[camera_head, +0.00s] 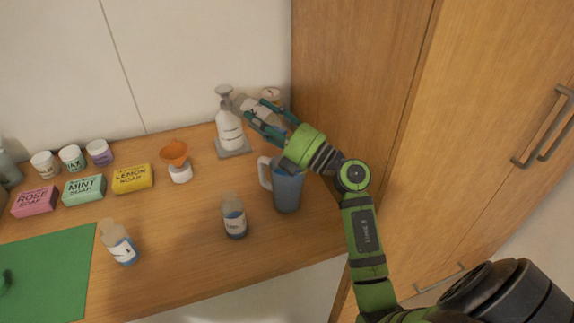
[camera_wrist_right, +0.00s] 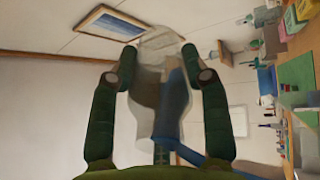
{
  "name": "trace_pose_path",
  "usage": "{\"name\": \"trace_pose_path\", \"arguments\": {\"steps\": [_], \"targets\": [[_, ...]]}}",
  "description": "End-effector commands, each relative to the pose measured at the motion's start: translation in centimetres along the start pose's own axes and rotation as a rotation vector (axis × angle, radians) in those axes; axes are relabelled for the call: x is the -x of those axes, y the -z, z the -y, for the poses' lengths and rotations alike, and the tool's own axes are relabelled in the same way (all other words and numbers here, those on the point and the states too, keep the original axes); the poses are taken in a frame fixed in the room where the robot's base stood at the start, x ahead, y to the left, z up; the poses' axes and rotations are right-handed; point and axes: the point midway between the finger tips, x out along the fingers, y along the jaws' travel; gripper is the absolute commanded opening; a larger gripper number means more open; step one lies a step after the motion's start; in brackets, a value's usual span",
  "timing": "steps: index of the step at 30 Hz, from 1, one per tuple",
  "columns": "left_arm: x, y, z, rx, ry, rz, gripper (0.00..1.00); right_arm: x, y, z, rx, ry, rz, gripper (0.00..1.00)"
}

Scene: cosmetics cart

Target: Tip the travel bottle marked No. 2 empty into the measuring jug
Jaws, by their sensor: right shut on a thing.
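My right gripper (camera_head: 257,119) is shut on a clear travel bottle (camera_head: 262,113) with a pale label, held tilted well over from upright, above and behind the measuring jug. Its mark is too small to read. In the right wrist view the bottle (camera_wrist_right: 150,85) is between the two fingers (camera_wrist_right: 158,65). The blue-tinted measuring jug (camera_head: 287,188) stands upright on the counter below my wrist, its handle to the left. Two more travel bottles stand on the counter: one with dark blue contents (camera_head: 234,217) and one with a white label (camera_head: 119,243). My left gripper cannot be made out.
An orange funnel (camera_head: 174,152), soap boxes (camera_head: 131,178) and small jars (camera_head: 72,158) are left. A green mat (camera_head: 60,265) lies front left. A wooden cabinet (camera_head: 350,80) bounds the right.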

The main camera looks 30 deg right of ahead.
Motion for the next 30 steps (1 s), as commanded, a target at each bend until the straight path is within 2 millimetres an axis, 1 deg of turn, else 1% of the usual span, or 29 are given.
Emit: {"name": "trace_pose_path", "arguments": {"steps": [25,30], "targets": [[-1.7,-0.1,0.0,0.0,0.0,0.0,0.49,-0.1,0.0,-1.5,0.001,-0.104,0.003,0.11],[-2.6,-0.2,-0.1,0.0,0.0,0.0,0.49,-0.1,0.0,-1.9,0.0,-0.148,0.003,0.11]]}}
